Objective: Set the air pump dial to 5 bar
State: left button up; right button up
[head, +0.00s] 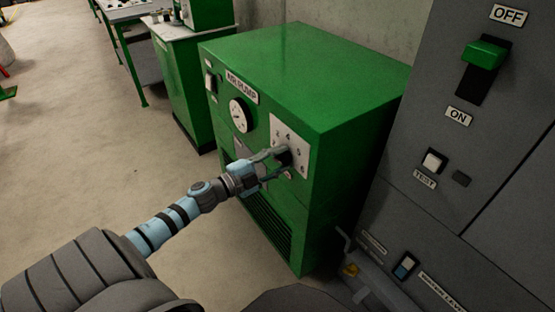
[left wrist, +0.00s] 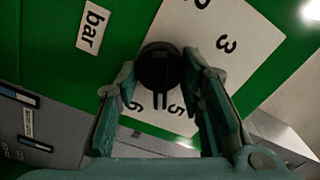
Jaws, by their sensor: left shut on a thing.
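The green air pump (head: 330,85) stands in the middle of the head view, with a white dial plate (head: 280,128) on its front. The plate's figures 2, 3, 5 and 6 show in the left wrist view (left wrist: 205,60). The black dial knob (left wrist: 160,66) sits between the fingers of my left gripper (left wrist: 160,75), which is shut on it. Two dark parallel lines run from the knob toward the gap between 5 and 6, closer to 5. In the head view my left gripper (head: 283,162) partly hides the knob. My right gripper is not in view.
A round white gauge (head: 242,115) sits left of the dial. A grey cabinet (head: 440,110) with a green OFF/ON lever (head: 485,55) stands close on the right. A green cabinet (head: 196,85) stands behind on the left.

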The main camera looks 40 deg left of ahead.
pick_arm(q)
jog(key=n+p, duration=0.1)
jog(key=p, duration=0.1)
jog(key=n+p, duration=0.1)
jog(key=n, duration=0.1)
jog(key=shift+r+p, duration=0.3)
jog(key=shift+p, duration=0.05)
jog(key=shift+f, duration=0.2)
jog(key=shift+c, duration=0.2)
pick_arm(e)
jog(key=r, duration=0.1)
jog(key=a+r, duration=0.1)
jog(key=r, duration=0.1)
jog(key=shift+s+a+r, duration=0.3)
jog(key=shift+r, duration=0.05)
pick_arm(q)
jog(key=o, duration=1.2)
jog(key=shift+f, duration=0.1)
jog(key=shift+c, duration=0.2)
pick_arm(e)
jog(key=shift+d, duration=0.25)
pick_arm(q)
jog(key=shift+s+a, duration=0.1)
jog(key=v, duration=1.1)
jog(key=shift+s, duration=0.4)
